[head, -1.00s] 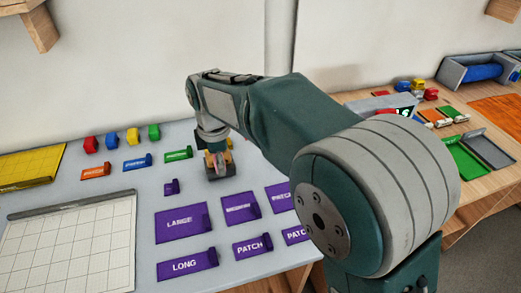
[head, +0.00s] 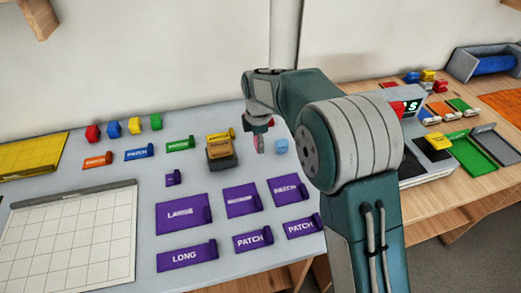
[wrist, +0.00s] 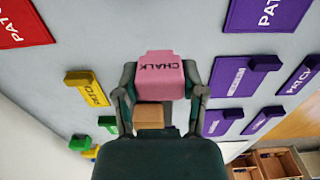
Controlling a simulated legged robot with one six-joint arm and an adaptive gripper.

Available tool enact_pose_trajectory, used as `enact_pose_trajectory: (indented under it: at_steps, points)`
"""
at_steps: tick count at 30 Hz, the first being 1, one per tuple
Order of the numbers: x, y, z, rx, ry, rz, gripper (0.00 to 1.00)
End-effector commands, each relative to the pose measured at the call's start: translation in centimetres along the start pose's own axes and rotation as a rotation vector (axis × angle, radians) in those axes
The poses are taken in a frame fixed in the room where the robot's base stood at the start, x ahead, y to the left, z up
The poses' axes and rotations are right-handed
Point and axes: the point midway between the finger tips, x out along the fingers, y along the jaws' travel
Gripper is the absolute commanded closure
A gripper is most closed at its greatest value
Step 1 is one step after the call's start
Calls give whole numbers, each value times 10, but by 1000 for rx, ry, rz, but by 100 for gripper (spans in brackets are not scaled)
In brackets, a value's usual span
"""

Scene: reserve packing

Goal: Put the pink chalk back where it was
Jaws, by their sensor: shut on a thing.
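The pink chalk (wrist: 160,75), a pink block with CHALK printed on it, is between the two fingers of my gripper (wrist: 160,95) in the wrist view. The fingers are shut on its sides. In the head view my gripper (head: 259,146) is above the table, right of the tan-orange block (head: 221,150) on its dark grey base and left of the light blue block (head: 281,146). The chalk is a small pinkish patch there, mostly hidden by the fingers. In the wrist view a tan block (wrist: 150,116) shows beyond the chalk.
Purple labelled plates (head: 181,218) lie in front of my gripper. Orange, blue and green plates and coloured blocks (head: 113,129) stand at the left back. A white gridded mat (head: 75,240) is at front left. A scale with a lit display (head: 408,106) stands right.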

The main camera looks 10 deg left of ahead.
Motion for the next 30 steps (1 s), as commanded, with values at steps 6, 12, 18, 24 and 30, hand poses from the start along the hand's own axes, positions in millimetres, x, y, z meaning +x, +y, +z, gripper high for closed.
enact_pose_trajectory:
  at_steps: [6,12,18,24,30]
  points:
    - [15,8,10,1,-1,-1,77]
    - [43,7,8,0,-1,-1,77]
    - [43,7,8,0,0,1,77]
    - [45,7,9,0,0,1,12]
    - [45,7,8,0,0,0,12]
